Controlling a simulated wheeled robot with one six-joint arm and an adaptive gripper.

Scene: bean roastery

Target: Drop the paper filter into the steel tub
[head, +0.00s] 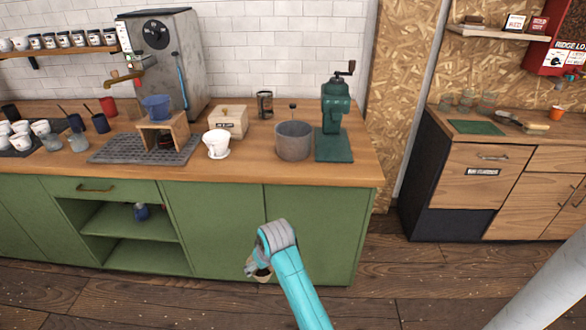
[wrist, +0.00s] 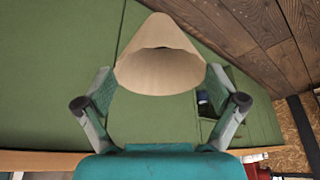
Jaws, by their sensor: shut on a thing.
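The paper filter (wrist: 158,50) is a tan cone held between the two fingers of my gripper (wrist: 159,84) in the wrist view. In the head view only a small part of the filter (head: 262,277) shows below my gripper (head: 254,270), in front of the green cabinet doors and lower than the countertop. The steel tub (head: 293,142) is a round grey open pot standing upright on the wooden counter, beyond and above my gripper in the picture. The bottom inside the tub is hard to make out.
A green hand grinder (head: 335,125) stands just right of the tub. A white dripper (head: 217,144) and a wooden box (head: 229,121) stand to its left, and a dark canister (head: 265,105) behind. The wooden counter (head: 260,172) is bare along its front edge.

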